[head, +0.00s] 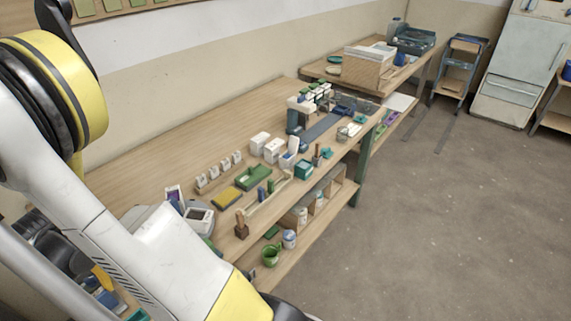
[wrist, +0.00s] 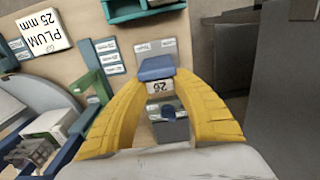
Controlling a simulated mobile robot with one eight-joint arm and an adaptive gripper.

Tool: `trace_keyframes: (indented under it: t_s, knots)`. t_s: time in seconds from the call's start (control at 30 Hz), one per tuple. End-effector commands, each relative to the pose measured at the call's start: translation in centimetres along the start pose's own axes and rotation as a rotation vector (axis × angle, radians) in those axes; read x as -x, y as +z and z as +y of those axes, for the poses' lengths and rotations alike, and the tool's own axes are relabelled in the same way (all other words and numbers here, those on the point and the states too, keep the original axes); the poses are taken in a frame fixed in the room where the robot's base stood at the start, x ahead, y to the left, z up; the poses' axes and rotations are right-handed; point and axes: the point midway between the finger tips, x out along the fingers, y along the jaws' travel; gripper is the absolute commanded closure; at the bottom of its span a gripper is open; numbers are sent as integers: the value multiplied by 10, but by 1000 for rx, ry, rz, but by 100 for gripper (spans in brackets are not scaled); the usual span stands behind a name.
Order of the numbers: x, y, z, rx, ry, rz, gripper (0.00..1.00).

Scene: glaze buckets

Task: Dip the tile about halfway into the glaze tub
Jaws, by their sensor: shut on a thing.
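My gripper (wrist: 158,76) shows in the wrist view as two curved yellow fingers, closed on a small block-like piece with a blue end (wrist: 156,67) and a pale face marked "26" (wrist: 157,87). I take this piece to be the tile; its full shape is hidden between the fingers. Beyond it, between the fingers, is a grey box-like thing (wrist: 175,130) with a dark round spot and a small label. I cannot tell whether this is the glaze tub. In the head view my gripper is not visible, and no tub can be identified for certain.
The wrist view shows a white "PLUM 25 mm" box (wrist: 45,30), a teal tray (wrist: 143,17) and a blue-edged container at lower left. The head view shows a long crowded wooden bench (head: 205,130), a green tray (head: 254,177) and a green mug (head: 270,256) low down. Floor at right is clear.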

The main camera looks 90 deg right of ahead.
Motion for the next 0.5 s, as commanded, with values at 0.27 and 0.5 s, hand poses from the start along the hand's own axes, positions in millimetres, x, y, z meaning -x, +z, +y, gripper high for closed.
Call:
trace_keyframes:
  t_s: [0.27, 0.5]
  knots:
    - [20, 1, 0, 0, 0, -1, 100]
    - [39, 1, 0, 0, 0, -1, 100]
